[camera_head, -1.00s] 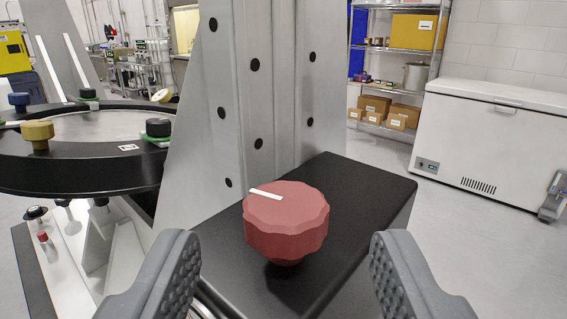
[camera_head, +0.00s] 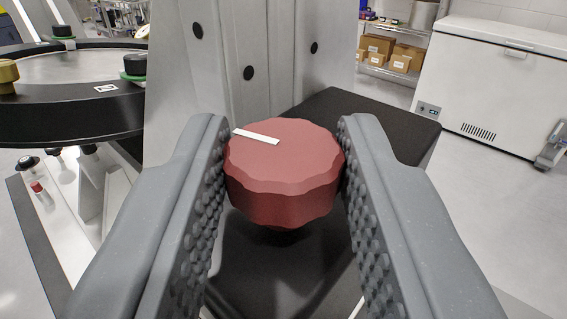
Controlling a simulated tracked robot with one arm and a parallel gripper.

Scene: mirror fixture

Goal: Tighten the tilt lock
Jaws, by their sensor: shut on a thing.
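The tilt lock is a red scalloped knob (camera_head: 284,180) with a white pointer line on its top. It sits above a black block (camera_head: 345,115) beside a grey metal upright. The white line runs from the knob's upper left edge toward the middle of its top. My gripper (camera_head: 284,150) is shut on the knob, with one grey studded finger against its left side and one against its right. The knob's lower stem and the inner contact faces are mostly hidden.
The grey upright (camera_head: 225,60) with black bolts stands just behind the knob. At left is a round black-rimmed mirror cell (camera_head: 60,115) with small knobs on its rim. A white chest freezer (camera_head: 500,85) and a shelf with boxes (camera_head: 400,62) stand farther back at right.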

